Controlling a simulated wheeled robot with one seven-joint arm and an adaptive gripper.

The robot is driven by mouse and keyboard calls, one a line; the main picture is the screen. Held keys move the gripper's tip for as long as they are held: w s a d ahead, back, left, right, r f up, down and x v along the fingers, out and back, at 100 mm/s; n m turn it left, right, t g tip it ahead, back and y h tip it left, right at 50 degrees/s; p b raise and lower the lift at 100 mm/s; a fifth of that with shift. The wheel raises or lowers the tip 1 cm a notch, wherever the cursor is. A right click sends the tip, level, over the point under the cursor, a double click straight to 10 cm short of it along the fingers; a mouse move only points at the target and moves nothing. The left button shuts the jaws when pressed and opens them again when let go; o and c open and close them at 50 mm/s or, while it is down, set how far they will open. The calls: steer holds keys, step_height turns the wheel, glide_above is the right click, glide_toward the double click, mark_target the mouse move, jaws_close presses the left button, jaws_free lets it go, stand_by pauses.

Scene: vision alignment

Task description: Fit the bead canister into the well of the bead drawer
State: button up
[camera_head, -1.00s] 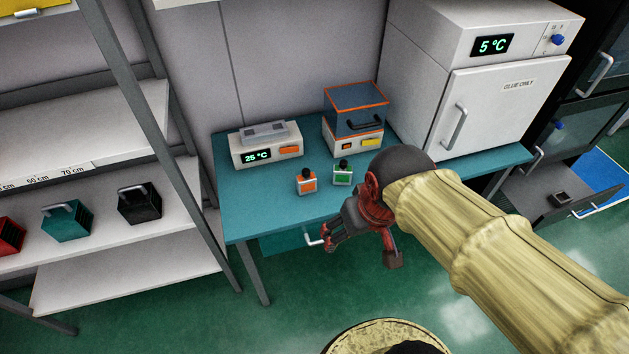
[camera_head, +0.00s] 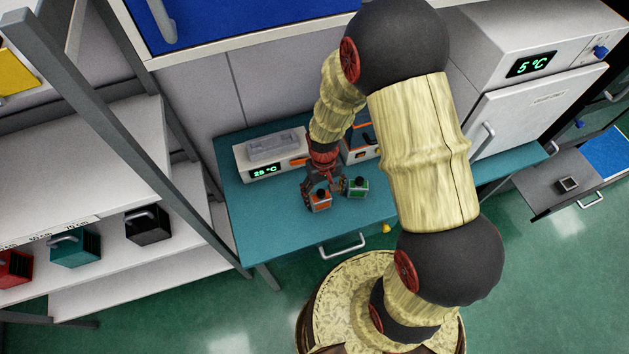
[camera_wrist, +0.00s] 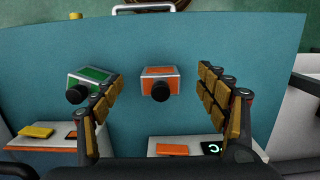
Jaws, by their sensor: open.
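Two small canisters with black knobs stand on the teal table: an orange one (camera_head: 320,201) and a green one (camera_head: 357,186). I cannot tell which is the bead canister. My gripper (camera_head: 322,188) is open, low over the table at the orange canister. In the wrist view, the orange canister (camera_wrist: 158,80) shows between the spread fingers of my gripper (camera_wrist: 160,92), apart from both. The green canister (camera_wrist: 90,78) is beside the left finger and partly behind it. An open grey drawer (camera_head: 545,190) at the right holds a small square well (camera_head: 568,184); it may be the bead drawer.
A 25 °C device (camera_head: 268,158) and an orange-trimmed device (camera_head: 360,148), partly hidden by my arm, stand at the table's back. A white 5 °C cabinet (camera_head: 525,105) is at the right. Shelves with coloured boxes (camera_head: 75,248) are at the left. A table drawer handle (camera_head: 342,246) sticks out.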

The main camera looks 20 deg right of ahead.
mark_target(320, 190)
steer(key=w, duration=0.2)
steer(key=shift+w+r+t, duration=0.1)
steer(key=shift+w+t, duration=0.2)
steer(key=shift+w+r, duration=0.15)
steer(key=shift+w, duration=0.15)
steer(key=shift+f+t, duration=0.3)
steer(key=shift+f, duration=0.15)
steer(key=shift+w+f, duration=0.15)
steer(key=shift+f, duration=0.8)
steer(key=shift+s+f, duration=0.2)
steer(key=shift+f, duration=1.05)
steer(key=shift+s+f, duration=0.2)
steer(key=shift+f, duration=1)
steer(key=c, duration=0.3)
steer(key=c, duration=1.2)
steer(key=shift+c, duration=0.2)
